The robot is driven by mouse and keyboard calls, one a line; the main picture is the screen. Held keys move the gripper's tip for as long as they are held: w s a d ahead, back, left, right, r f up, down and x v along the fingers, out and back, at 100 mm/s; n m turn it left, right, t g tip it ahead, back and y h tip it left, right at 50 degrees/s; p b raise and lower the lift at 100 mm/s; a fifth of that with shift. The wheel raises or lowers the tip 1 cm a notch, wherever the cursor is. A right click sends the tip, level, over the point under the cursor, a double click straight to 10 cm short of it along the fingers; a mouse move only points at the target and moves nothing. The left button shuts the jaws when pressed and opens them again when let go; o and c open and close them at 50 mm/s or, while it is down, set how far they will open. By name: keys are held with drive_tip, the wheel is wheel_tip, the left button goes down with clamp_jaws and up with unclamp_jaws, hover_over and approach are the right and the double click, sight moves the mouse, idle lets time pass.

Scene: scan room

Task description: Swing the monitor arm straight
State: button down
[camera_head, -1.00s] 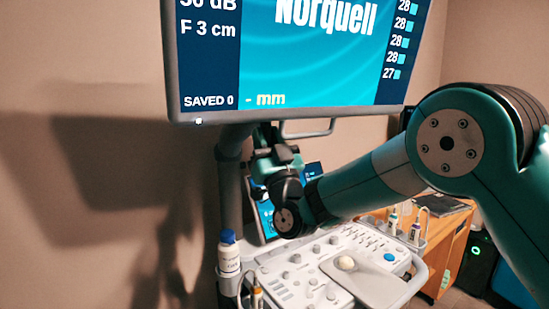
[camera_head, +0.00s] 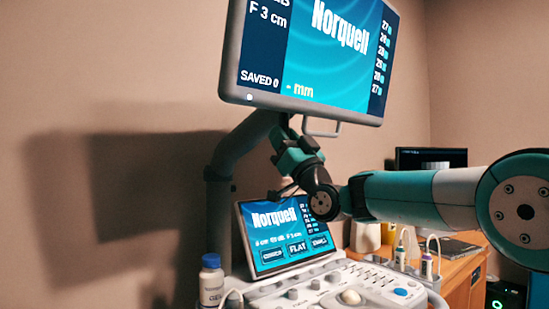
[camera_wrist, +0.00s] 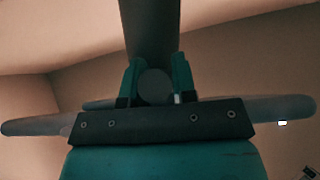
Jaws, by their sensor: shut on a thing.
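The monitor (camera_head: 310,45) with a "Norquell" screen is high in the head view, with a wire handle (camera_head: 322,132) under its lower edge. The grey monitor arm (camera_head: 236,145) rises from a post at the left and slants up to the right behind the monitor. My gripper (camera_head: 284,128) is up under the monitor at the arm's far end. In the wrist view its two teal fingers (camera_wrist: 156,82) stand on either side of a round grey end of the arm (camera_wrist: 154,87), shut on it. The monitor's underside (camera_wrist: 285,107) spans behind. The exact finger contact is partly hidden.
Below are a tilted touch panel (camera_head: 287,235) and the control console (camera_head: 330,288). A white bottle (camera_head: 211,283) stands at the console's left, and probes (camera_head: 427,262) hang at its right. A desk with a dark screen (camera_head: 430,158) is behind my arm. The wall is close at left.

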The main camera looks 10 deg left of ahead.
drive_tip(key=shift+w+d+f, duration=0.1)
drive_tip(key=shift+w+d, duration=0.4)
drive_tip(key=shift+w, duration=0.15)
drive_tip(key=c, duration=0.9)
unclamp_jaws()
drive_tip(key=shift+d, duration=0.1)
drive_tip(key=shift+s, duration=0.1)
drive_tip(key=shift+b+v, duration=5.7)
drive_tip(key=shift+v, duration=2.95)
